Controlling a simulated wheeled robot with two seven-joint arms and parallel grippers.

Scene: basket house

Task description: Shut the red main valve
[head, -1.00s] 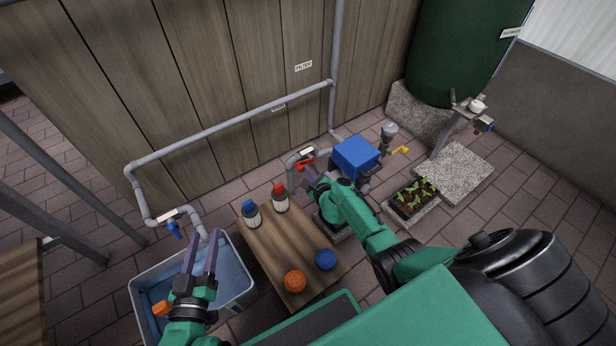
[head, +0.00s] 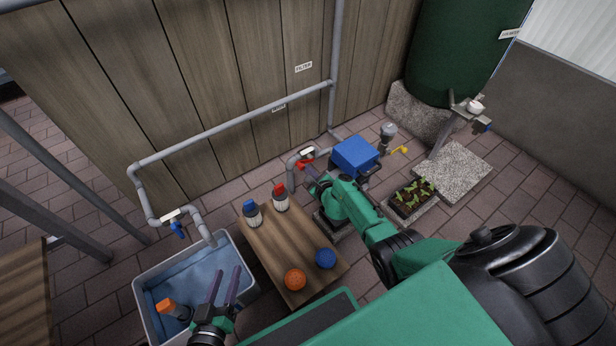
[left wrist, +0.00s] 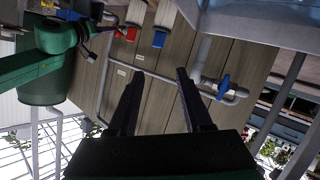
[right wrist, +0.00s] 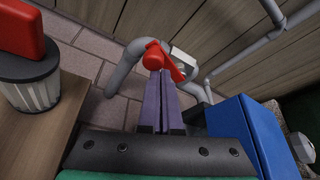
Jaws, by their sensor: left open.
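The red main valve handle (head: 303,165) sits on a grey pipe left of the blue box. In the right wrist view the red handle (right wrist: 160,62) is large, just beyond my fingertips. My right gripper (head: 311,178) is at the handle. Its two purple fingers (right wrist: 157,78) lie side by side with almost no gap, and the tips overlap the handle's lower edge in the picture. I cannot tell whether they touch it. My left gripper (head: 226,272) is open and empty over the right part of the grey tub, far from the valve; its fingers (left wrist: 160,75) are apart.
The grey tub (head: 141,300) holds an orange-capped bottle (head: 168,306). The blue box (head: 355,155) stands close right of the valve.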

